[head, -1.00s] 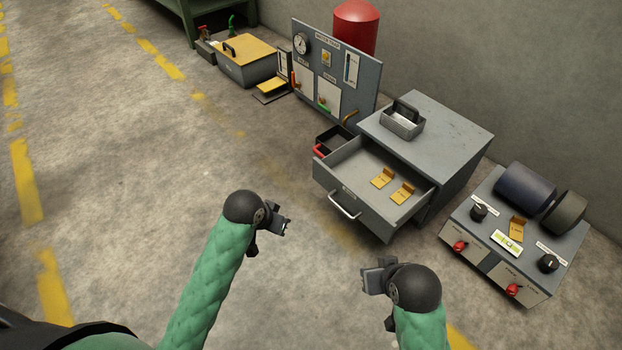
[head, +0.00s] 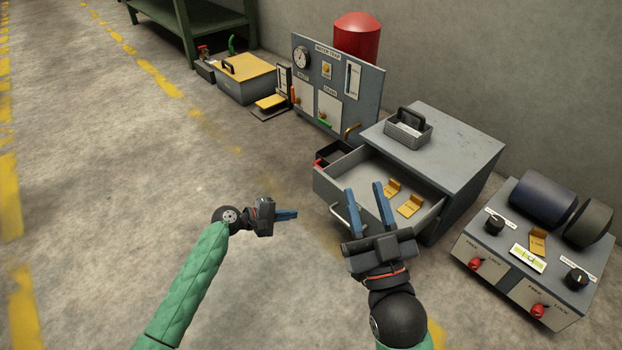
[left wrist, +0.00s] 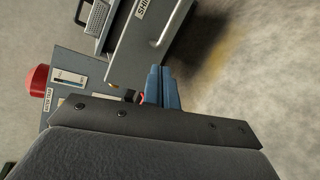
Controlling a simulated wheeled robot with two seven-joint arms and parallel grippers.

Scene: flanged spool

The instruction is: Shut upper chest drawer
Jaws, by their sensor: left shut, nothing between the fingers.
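The grey chest (head: 465,150) stands against the wall. Its upper drawer (head: 327,188) is pulled well out, with a pale bar handle (head: 338,212) on its front. Two yellow bent pieces (head: 410,206) lie inside. My left gripper (head: 294,214) is shut and empty, apart from the drawer front and to its left. In the left wrist view its closed blue fingers (left wrist: 161,85) show below the drawer front (left wrist: 143,50) and handle (left wrist: 168,25). My right gripper (head: 365,188) is open and empty. Its blue fingers overlap the drawer front and hide part of it; their distance is unclear.
A grey caddy (head: 408,130) sits on the chest. A control box (head: 540,250) with rollers stands at the right. An upright panel (head: 338,85) and a red cylinder (head: 357,38) stand behind. A dark bin (head: 333,152) is beside the drawer. Floor at the left is clear.

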